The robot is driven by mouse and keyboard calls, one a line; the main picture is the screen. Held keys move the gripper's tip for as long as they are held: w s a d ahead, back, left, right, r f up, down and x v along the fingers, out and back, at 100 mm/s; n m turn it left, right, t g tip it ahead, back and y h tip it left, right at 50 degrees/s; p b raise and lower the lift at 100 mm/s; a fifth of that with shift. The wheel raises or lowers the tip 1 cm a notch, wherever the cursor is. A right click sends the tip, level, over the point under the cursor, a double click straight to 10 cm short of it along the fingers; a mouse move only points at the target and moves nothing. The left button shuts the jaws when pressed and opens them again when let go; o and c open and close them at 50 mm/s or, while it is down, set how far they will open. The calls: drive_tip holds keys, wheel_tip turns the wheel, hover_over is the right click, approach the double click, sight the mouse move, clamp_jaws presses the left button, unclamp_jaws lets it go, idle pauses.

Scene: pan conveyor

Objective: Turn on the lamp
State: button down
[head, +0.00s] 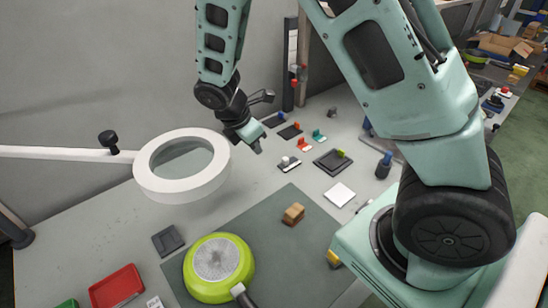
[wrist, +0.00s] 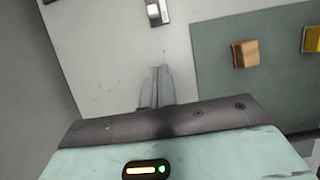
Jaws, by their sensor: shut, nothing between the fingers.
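The lamp is a white ring head (head: 148,184) around a round lens, held on a white arm that comes in from the left edge of the head view. I cannot tell whether it is lit. My gripper (head: 257,147) is right of the ring, apart from it, above the grey table. In the wrist view its fingers (wrist: 156,84) are together and empty, over bare table. A small light-and-dark switch-like piece (wrist: 157,13) lies beyond the fingertips. It seems to be the one on the table (head: 289,163) in the head view.
A dark green mat (head: 285,255) holds a wooden block (head: 293,213) and a lime-green pan (head: 219,268). Several small coloured switches lie at the back, near a dark square base (head: 333,162). A red tray (head: 116,287) is front left. A wall bounds the back; bare table lies below the ring.

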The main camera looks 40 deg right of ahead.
sight(286, 158)
drive_tip(key=p+x, duration=0.1)
drive_tip(key=x, duration=0.9)
drive_tip(key=shift+s+d+f, duration=0.1)
drive_tip(key=shift+d, duration=0.05)
drive_tip(key=d+p, duration=0.1)
drive_tip(key=d, duration=0.1)
drive_tip(key=shift+d, duration=0.9)
drive_tip(key=shift+d+p, duration=0.3)
drive_tip(key=shift+d, duration=1.2)
drive_tip(key=shift+w, duration=0.2)
